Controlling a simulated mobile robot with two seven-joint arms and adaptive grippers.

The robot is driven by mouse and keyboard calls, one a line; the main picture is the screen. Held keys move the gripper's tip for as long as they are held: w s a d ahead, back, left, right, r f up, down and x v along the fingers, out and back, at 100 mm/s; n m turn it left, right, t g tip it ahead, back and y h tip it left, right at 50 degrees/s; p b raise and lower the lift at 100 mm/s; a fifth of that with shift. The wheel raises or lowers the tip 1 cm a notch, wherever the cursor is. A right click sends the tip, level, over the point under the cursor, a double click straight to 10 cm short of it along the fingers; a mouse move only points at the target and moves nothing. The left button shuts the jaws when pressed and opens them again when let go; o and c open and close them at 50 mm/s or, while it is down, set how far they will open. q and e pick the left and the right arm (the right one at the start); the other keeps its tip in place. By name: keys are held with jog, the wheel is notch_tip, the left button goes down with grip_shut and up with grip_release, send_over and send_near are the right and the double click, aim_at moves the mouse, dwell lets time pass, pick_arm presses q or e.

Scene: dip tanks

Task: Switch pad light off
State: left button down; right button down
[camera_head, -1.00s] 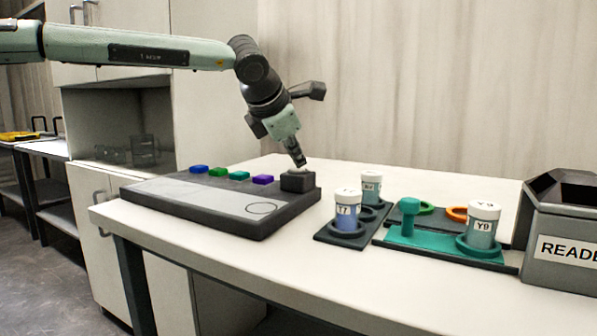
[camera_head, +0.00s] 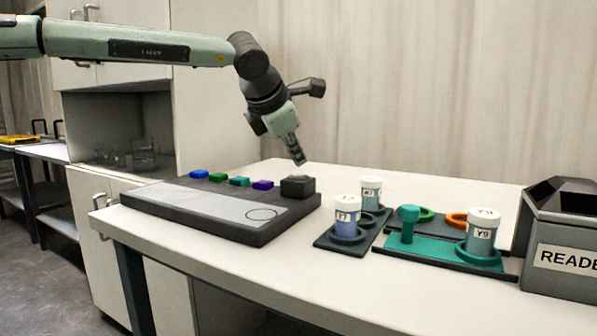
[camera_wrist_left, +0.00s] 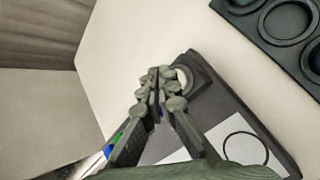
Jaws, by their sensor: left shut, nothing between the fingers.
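The pad (camera_head: 225,221) is a dark slab on the table with a pale grey panel (camera_head: 225,203) and a circle drawn on it. Blue, green, teal and purple buttons line its back edge. A raised dark block (camera_head: 297,187) with a button on top sits at its back right corner. My left gripper (camera_head: 301,162) is shut and empty, pointing down just above this block, with a small gap. In the left wrist view its fingertips (camera_wrist_left: 162,88) partly cover the block (camera_wrist_left: 203,83) and its pale round top. I cannot make out a lit lamp. My right gripper is not in view.
Right of the pad, a dark rack (camera_head: 327,240) holds white-capped jars. A teal tray (camera_head: 431,251) holds a peg and a jar marked Y9. A grey labelled bin (camera_head: 568,255) stands at the far right. The table (camera_head: 250,262) in front is clear.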

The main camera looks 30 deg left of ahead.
aim_at(296, 174)
pick_arm(q)
jog(key=shift+r+p, duration=1.35)
jog(key=shift+r, duration=1.25)
